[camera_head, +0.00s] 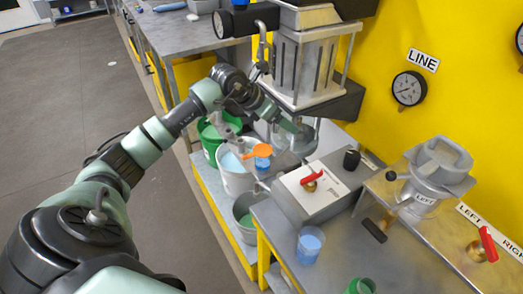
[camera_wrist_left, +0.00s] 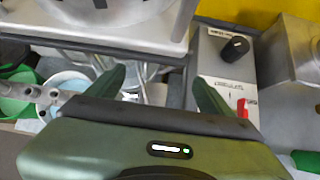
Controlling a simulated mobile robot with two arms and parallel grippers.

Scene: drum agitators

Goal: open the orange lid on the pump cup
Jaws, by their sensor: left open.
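A small orange piece (camera_head: 259,151), which looks like the orange lid, shows in the head view above a small blue part and beside a white bucket. I cannot tell whether it is seated, and no separate pump cup is clear there. My left gripper (camera_head: 297,127) is under the metal hopper machine, a little above and right of the orange piece in the picture. In the left wrist view its two fingers (camera_wrist_left: 160,88) are spread apart with nothing clearly between them. The orange piece does not show in that view. My right gripper is not in view.
A grey control box (camera_head: 325,193) with a red handle stands right of the gripper. The hopper machine (camera_head: 304,65) hangs close above. White (camera_head: 236,180) and green (camera_head: 208,146) buckets stand below left. A blue-filled cup (camera_head: 310,243) sits on the front table.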

